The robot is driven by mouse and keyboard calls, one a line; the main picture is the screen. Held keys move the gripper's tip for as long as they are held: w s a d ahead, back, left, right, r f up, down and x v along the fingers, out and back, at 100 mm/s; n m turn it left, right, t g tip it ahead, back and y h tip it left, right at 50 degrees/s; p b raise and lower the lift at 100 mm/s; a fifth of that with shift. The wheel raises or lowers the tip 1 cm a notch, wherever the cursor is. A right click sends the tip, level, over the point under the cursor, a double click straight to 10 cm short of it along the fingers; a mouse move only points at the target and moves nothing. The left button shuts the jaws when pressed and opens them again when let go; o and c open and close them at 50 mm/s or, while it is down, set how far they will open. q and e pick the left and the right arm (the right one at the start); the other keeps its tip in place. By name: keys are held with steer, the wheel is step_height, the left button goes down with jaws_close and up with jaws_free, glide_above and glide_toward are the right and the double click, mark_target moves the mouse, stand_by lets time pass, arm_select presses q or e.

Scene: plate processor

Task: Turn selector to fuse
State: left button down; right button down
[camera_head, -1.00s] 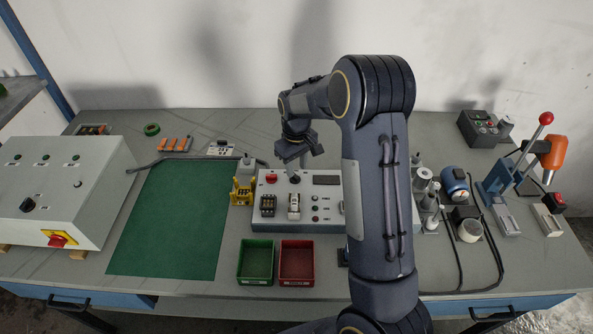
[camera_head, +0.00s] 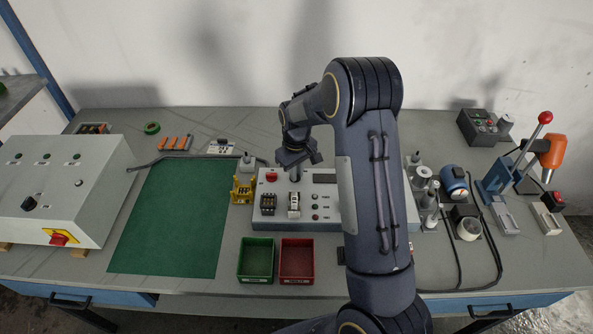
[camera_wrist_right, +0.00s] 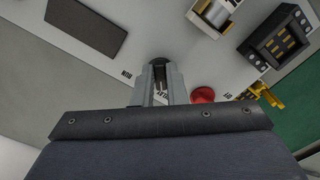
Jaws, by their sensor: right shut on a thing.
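The grey test panel (camera_head: 265,211) stands at the middle of the bench. My right gripper (camera_head: 295,175) points down at the panel's back edge, between the red button (camera_head: 271,177) and the dark display (camera_head: 325,178). In the right wrist view its two fingers (camera_wrist_right: 160,78) are closed around a small dark selector knob (camera_wrist_right: 158,62). My left gripper is out of view.
A green bin (camera_head: 256,281) and a red bin (camera_head: 296,282) sit in front of the panel. A yellow fixture (camera_head: 242,190) stands close at its left. A green mat (camera_head: 170,220) gives clear room farther left. My right arm covers the panel's right part.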

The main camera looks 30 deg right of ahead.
steer(key=m+b, duration=0.1)
steer(key=m, duration=0.6)
steer(key=shift+a+b, duration=0.2)
steer(key=shift+b, duration=0.1)
steer(key=shift+m, duration=0.5)
steer(key=c, duration=1.5)
jaws_free()
steer(key=shift+o, duration=0.2)
steer(key=shift+r, duration=0.1)
